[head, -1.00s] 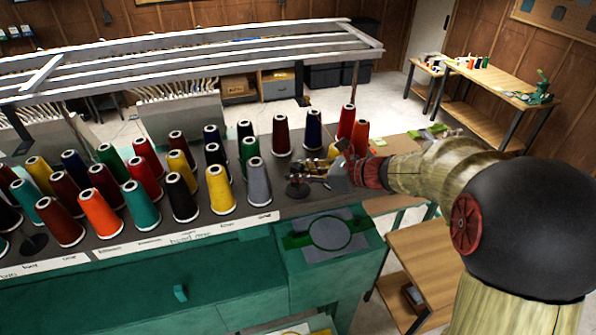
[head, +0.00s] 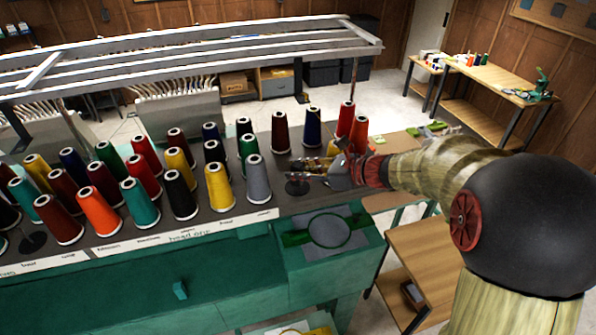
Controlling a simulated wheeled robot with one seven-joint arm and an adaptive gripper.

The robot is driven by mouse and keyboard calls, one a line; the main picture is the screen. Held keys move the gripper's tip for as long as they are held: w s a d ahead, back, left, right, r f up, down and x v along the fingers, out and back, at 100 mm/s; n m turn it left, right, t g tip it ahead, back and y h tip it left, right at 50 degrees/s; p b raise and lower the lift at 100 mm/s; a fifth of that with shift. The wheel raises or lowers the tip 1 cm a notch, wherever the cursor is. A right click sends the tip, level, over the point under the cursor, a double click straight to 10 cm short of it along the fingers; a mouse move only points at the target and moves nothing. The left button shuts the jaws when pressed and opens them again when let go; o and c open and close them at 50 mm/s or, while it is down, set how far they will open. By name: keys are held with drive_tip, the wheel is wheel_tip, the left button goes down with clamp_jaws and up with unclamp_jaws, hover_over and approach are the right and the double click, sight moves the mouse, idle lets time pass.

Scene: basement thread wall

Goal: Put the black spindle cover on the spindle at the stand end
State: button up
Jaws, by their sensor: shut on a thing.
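My gripper (head: 304,170) is at the right end of the thread stand (head: 262,228), reaching in from the right. Its fingers are shut on a small dark thing at their tips, which I take to be the black spindle cover; it is too small and dark to make out its shape. Just below the fingertips is a round black disc (head: 297,188) on the stand, at a place without a cone. The spindle there cannot be told apart from the fingertips and the dark thing, so I cannot tell whether the cover touches it.
A grey cone (head: 257,180) stands close left of the disc. Dark red (head: 281,133) and navy (head: 313,129) cones stand behind the gripper, with red and orange cones at the right. Several more cones fill the stand's left. A metal rail frame (head: 200,55) runs above the back.

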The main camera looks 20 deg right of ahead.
drive_tip(key=shift+f, duration=0.35)
drive_tip(key=o, duration=0.9)
drive_tip(key=shift+c, duration=0.2)
drive_tip(key=shift+r, duration=0.1)
drive_tip(key=v, duration=1.2)
